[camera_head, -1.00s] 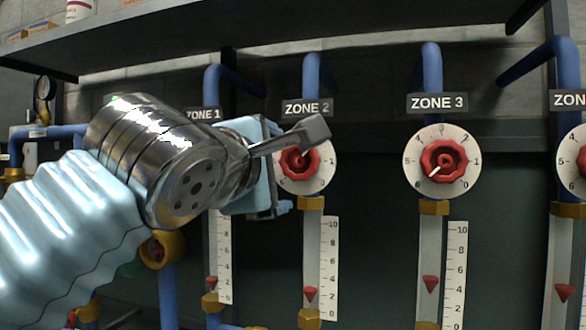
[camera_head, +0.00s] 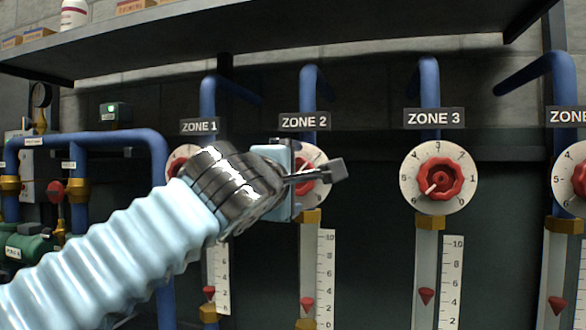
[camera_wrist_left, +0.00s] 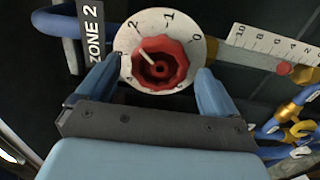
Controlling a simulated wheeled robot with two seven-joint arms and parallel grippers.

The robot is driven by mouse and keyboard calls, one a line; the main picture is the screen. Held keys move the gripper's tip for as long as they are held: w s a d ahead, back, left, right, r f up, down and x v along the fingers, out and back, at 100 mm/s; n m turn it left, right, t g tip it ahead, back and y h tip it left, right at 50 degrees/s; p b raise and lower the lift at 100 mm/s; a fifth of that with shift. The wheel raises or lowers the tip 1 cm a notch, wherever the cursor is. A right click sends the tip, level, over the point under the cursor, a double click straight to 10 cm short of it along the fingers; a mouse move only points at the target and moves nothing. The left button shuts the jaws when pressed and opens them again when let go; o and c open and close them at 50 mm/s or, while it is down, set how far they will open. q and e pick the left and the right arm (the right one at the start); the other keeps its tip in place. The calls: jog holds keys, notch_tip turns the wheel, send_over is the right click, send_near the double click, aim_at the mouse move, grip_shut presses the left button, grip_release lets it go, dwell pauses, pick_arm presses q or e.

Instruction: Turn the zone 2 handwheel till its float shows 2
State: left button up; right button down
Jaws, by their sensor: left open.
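The zone 2 handwheel (camera_wrist_left: 160,68) is a red lobed knob on a white numbered dial. In the left wrist view its white pointer lies up and to the left, below the 2. In the head view the wheel (camera_head: 311,168) is partly hidden by my left gripper (camera_head: 300,178). That gripper is open, its blue fingers (camera_wrist_left: 157,82) on either side of the dial; I cannot tell whether they touch the wheel. The zone 2 float (camera_head: 306,304) is a red cone low in its tube, near the 2 on the scale (camera_head: 326,262). My right gripper is not in view.
The zone 1 dial (camera_head: 182,158) is mostly hidden behind my arm. The zone 3 handwheel (camera_head: 440,180) is clear to the right, with another at the right edge. A shelf (camera_head: 300,50) runs overhead. Blue pipes (camera_head: 110,140) and valves stand at left.

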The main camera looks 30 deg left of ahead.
pick_arm(q)
jog(key=shift+w+a, duration=0.1)
jog(key=shift+w, duration=0.3)
jog(key=shift+c, duration=0.2)
jog(key=c, duration=1)
jog(key=shift+n+b, duration=0.7)
jog(key=shift+b, duration=0.1)
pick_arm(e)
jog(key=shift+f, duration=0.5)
